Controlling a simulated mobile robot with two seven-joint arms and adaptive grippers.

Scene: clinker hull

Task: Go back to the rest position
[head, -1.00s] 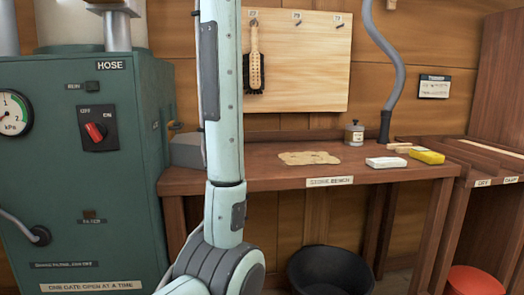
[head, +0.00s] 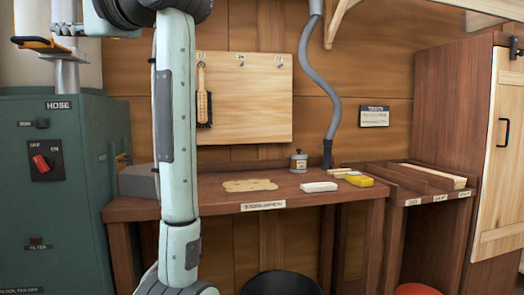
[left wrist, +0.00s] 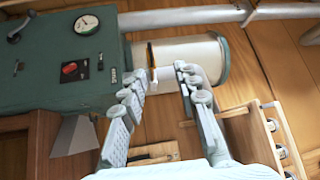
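My left arm rises through the left half of the head view and bends over at the top. My left gripper (head: 66,28) is at the upper left, above the green hose cabinet (head: 55,215) and close to an orange-edged gate plate (head: 40,43) on the pale duct. In the left wrist view the left gripper (left wrist: 156,80) is open, with its fingers apart and nothing held between them. The gate plate (left wrist: 151,58) shows beyond the fingers, against the white duct (left wrist: 190,58). My right gripper is in neither current view.
The wooden bench (head: 225,205) holds a tan sheet (head: 249,185), a small canister (head: 298,162), a white block (head: 319,187) and a yellow block (head: 359,180). A brush (head: 203,100) hangs on the board (head: 255,105). A grey hose (head: 318,70) hangs behind the bench.

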